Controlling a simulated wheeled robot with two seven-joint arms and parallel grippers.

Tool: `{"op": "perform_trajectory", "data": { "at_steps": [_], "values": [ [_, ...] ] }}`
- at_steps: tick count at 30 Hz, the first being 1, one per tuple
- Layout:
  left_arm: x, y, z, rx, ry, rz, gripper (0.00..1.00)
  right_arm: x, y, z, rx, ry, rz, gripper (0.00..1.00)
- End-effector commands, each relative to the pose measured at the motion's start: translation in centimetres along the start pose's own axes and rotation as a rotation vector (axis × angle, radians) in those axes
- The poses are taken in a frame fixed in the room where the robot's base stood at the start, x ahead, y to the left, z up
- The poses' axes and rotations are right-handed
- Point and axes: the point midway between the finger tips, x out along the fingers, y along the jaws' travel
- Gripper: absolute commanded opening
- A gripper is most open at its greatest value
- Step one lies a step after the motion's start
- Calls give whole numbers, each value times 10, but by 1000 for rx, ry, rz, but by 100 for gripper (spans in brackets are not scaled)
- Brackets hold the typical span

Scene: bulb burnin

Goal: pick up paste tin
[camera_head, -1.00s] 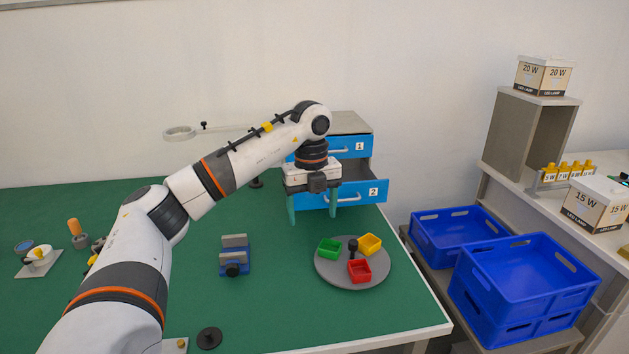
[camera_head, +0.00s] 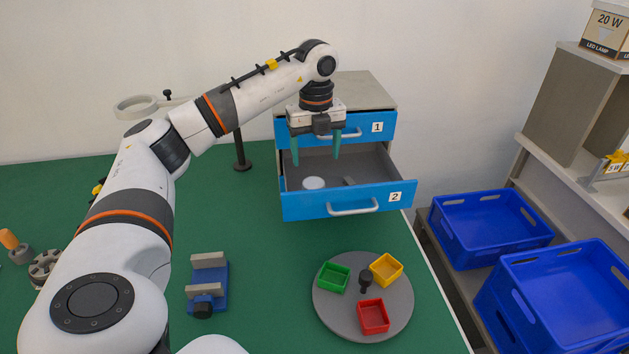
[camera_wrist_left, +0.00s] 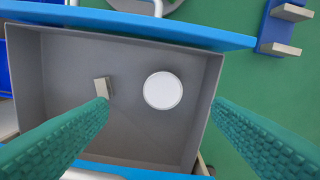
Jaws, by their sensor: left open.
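A round white-topped tin (camera_head: 314,183), which I take for the paste tin, lies in the pulled-out drawer 2 (camera_head: 300,206) of the blue-fronted cabinet. In the left wrist view the tin (camera_wrist_left: 162,91) lies flat on the grey drawer floor, apart from the walls. My left gripper (camera_head: 316,160) points down over the drawer, open and empty. Its green fingers (camera_wrist_left: 160,103) lie either side of the tin in the wrist view, above it and not touching. My right gripper is not in view.
A small grey block (camera_wrist_left: 103,86) lies beside the tin in the drawer. Drawer 1 (camera_head: 358,130) sits above. A round tray (camera_head: 340,318) with green, yellow and red bins stands in front. A blue fixture (camera_head: 206,290) stands left of it. Blue crates (camera_head: 490,228) are at right.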

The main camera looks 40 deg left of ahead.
Motion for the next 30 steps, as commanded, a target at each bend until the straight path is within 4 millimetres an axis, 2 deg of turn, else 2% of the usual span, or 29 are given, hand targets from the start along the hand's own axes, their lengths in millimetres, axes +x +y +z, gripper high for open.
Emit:
{"op": "perform_trajectory", "data": {
  "at_steps": [4, 13, 21, 30],
  "values": [
    [26, -1, 0, -1, 0, -4, 74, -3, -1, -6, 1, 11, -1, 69],
    [52, -2, -1, -1, 0, -3, 74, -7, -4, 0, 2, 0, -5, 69],
    [90, -3, -4, -1, -1, -1, 74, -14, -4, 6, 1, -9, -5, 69],
    [96, -3, -4, -1, 0, 1, 74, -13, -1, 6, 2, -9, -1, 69]
  ]
}}
